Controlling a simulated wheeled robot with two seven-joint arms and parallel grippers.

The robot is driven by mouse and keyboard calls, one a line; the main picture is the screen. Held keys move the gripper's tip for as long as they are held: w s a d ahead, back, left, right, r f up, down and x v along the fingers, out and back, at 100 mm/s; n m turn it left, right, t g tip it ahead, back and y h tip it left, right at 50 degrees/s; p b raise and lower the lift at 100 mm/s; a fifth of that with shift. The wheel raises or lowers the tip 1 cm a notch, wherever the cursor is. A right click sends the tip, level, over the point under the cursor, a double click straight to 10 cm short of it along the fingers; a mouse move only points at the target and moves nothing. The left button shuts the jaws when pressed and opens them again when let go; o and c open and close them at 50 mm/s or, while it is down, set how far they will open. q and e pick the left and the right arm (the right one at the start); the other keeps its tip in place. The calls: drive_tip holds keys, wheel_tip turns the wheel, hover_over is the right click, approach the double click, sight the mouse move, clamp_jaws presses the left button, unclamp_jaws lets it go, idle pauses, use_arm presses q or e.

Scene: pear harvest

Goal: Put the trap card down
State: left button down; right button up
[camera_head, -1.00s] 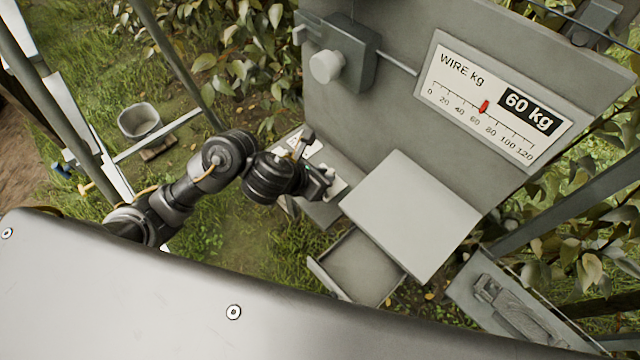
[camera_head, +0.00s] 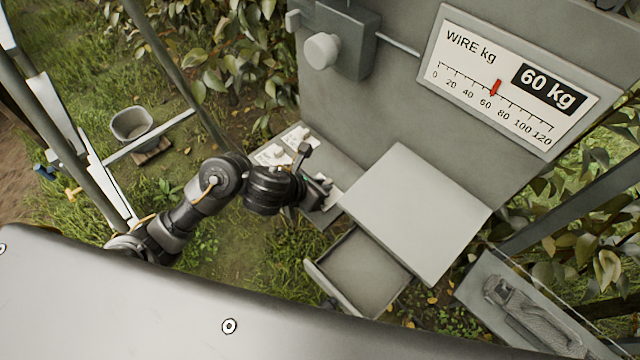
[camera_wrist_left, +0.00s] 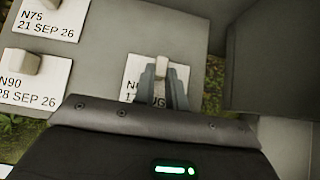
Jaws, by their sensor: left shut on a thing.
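The trap card (camera_wrist_left: 135,75) is a white card with black print and a pale raised grip. In the left wrist view my left gripper (camera_wrist_left: 162,80) is shut on that grip, and its fingers cover part of the print. The card appears at or just above a grey shelf (camera_wrist_left: 120,40); I cannot tell whether it touches. In the head view my left gripper (camera_head: 322,188) is over the shelf's right part, beside the light grey box lid. Two other cards, N75 (camera_wrist_left: 60,30) and N90 (camera_wrist_left: 38,82), lie on the shelf to the left. My right gripper is not in view.
A light grey flat-topped box (camera_head: 415,215) stands right of the gripper, with an open empty drawer (camera_head: 365,270) below. A grey panel with a wire gauge (camera_head: 510,80) rises behind. A tray with a tool (camera_head: 525,310) is at lower right.

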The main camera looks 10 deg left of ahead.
use_arm(q)
drive_tip(key=c, duration=1.4)
unclamp_jaws()
drive_tip(key=shift+f, duration=0.1)
drive_tip(key=shift+c, duration=0.2)
drive_tip(key=shift+s+a+r+p, duration=0.1)
drive_tip(key=shift+r+p, duration=0.35)
drive_tip(key=p+v, duration=0.6)
drive_tip(key=v, duration=0.5)
drive_tip(key=shift+s, duration=0.25)
drive_tip(key=shift+a, duration=0.1)
